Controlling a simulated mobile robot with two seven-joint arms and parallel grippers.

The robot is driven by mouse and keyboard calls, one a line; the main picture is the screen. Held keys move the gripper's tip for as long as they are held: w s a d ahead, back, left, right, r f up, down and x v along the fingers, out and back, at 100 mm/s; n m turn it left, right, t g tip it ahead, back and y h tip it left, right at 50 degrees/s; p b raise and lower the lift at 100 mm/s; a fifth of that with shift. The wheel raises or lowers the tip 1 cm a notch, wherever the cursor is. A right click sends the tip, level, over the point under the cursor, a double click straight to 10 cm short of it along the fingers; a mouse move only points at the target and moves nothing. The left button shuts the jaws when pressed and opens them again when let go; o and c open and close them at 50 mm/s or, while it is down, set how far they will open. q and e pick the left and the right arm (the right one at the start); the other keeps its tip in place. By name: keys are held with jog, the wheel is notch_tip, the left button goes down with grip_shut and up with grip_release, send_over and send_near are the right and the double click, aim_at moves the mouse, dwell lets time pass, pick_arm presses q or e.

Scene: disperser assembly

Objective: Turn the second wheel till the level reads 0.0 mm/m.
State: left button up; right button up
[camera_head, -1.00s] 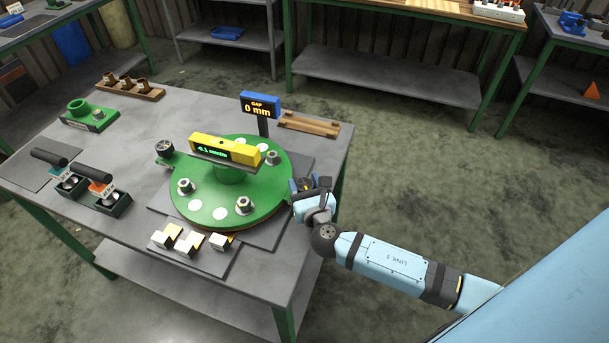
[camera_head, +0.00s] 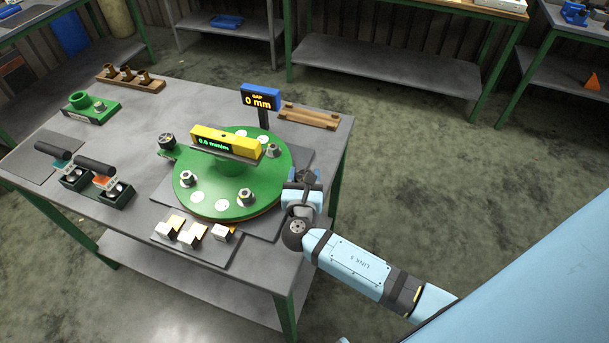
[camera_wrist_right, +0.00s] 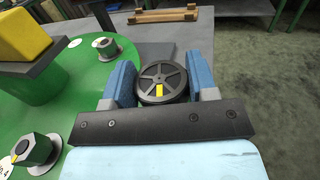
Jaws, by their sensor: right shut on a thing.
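The yellow level (camera_head: 240,145) lies on top of the green disc (camera_head: 215,207), and its green display appears to read 0.0 mm/m. My right gripper (camera_head: 305,182) is at the disc's right edge. In the right wrist view, its blue fingers are shut on a dark spoked wheel (camera_wrist_right: 150,75) with a yellow mark on it. In the head view the gripper mostly hides this wheel. Another dark wheel (camera_head: 166,140) stands at the disc's left edge. My left gripper is not in view.
A blue gap display (camera_head: 261,90) reading 0 mm stands behind the disc. Several hex nuts sit on the disc. A wooden rack (camera_head: 309,117) lies at the back right of the table, and small blocks (camera_head: 190,235) lie in front. Two black-handled tools (camera_head: 95,166) stand at left.

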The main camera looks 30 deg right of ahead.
jog(key=shift+r, duration=0.1)
jog(key=o, duration=0.9)
jog(key=shift+s+a, duration=0.15)
jog(key=p+v, duration=0.2)
jog(key=v, duration=0.8)
jog(key=shift+s+a+p, duration=0.1)
jog(key=shift+s+p, duration=0.1)
jog(key=shift+p, duration=0.15)
jog(key=shift+s+a, duration=0.3)
jog(key=shift+s, duration=0.15)
